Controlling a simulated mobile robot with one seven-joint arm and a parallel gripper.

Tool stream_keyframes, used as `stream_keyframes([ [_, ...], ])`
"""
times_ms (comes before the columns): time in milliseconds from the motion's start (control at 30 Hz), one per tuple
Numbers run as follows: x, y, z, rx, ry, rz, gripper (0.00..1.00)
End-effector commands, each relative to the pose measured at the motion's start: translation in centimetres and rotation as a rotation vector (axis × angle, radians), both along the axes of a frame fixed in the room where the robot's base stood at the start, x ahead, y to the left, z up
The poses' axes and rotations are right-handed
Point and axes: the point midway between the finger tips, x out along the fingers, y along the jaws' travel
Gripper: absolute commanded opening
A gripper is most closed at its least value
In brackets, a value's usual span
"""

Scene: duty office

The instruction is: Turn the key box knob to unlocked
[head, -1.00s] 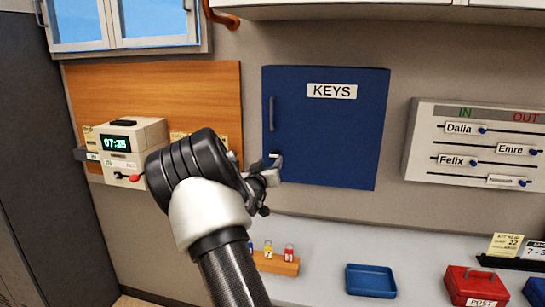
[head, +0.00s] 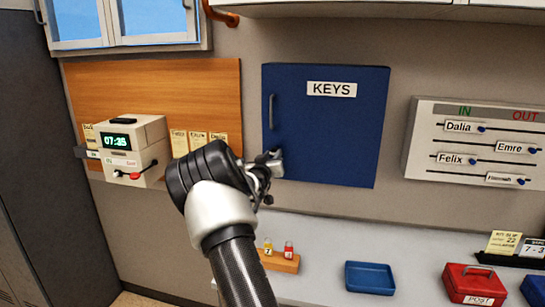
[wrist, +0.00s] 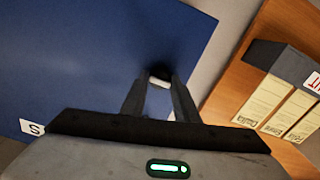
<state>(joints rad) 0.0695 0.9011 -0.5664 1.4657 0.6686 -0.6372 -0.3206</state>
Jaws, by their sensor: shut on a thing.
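The blue key box (head: 340,130) hangs on the wall, its door shut, with a white KEYS label (head: 332,89) and a grey handle (head: 271,112) on its left side. My gripper (head: 275,161) is at the lower left of the door, below the handle. In the wrist view my gripper (wrist: 159,84) has its fingertips closed around the small knob (wrist: 159,81), which shows as a pale piece against a dark patch. The fingers hide most of the knob, and I cannot read its setting. The blue door also fills the left of the wrist view (wrist: 80,60).
A time clock (head: 133,148) with a red-tipped lever stands left of my arm, by a wooden board (head: 160,95) with cards. An in/out board (head: 480,150) is on the right. Below are a key rack (head: 281,262), a blue tray (head: 370,278) and a red box (head: 476,286).

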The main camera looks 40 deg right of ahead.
Motion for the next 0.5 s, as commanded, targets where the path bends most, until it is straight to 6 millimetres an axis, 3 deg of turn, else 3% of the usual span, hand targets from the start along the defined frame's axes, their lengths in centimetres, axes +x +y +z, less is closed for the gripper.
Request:
stream_keyframes([
  [500,-0.01,-0.08,-0.53,0.119,-0.147,0.000,0.05],
])
